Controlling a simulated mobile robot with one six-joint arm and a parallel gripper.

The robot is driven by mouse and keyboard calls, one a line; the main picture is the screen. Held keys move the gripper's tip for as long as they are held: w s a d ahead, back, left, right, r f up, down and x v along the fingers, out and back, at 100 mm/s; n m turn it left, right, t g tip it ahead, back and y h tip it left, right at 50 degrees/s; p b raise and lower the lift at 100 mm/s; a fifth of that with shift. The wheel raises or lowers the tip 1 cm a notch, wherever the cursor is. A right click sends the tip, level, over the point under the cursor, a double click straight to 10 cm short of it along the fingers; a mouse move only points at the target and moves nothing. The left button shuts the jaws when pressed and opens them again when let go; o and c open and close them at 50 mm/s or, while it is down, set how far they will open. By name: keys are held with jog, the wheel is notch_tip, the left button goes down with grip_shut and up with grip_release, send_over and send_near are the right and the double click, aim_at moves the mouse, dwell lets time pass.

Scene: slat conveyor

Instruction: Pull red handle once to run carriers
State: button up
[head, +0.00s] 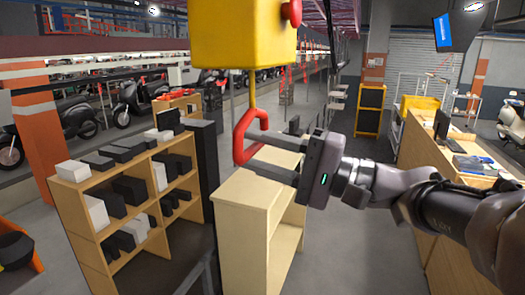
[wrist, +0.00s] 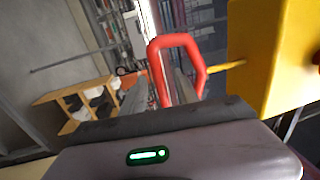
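The red handle (head: 239,138) is a closed loop hanging on a thin yellow cord under a yellow box (head: 242,35). My gripper (head: 258,148) points left at the handle, its two fingers apart, with the tips at the loop. In the wrist view the red handle (wrist: 179,40) stands upright in front of the palm, and the yellow box (wrist: 270,60) is at the right. One side of the loop appears between the fingers (wrist: 160,92). I cannot tell whether either finger touches it. No carriers can be made out clearly.
A light wooden cabinet (head: 240,220) stands below my gripper. A shelf with black and white boxes (head: 85,218) is at the left. A counter with a monitor (head: 441,125) is at the right. Scooters (head: 145,100) stand behind. A grey floor aisle is open between cabinet and counter.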

jog(key=b+v, duration=0.7)
jog(key=v, duration=0.2)
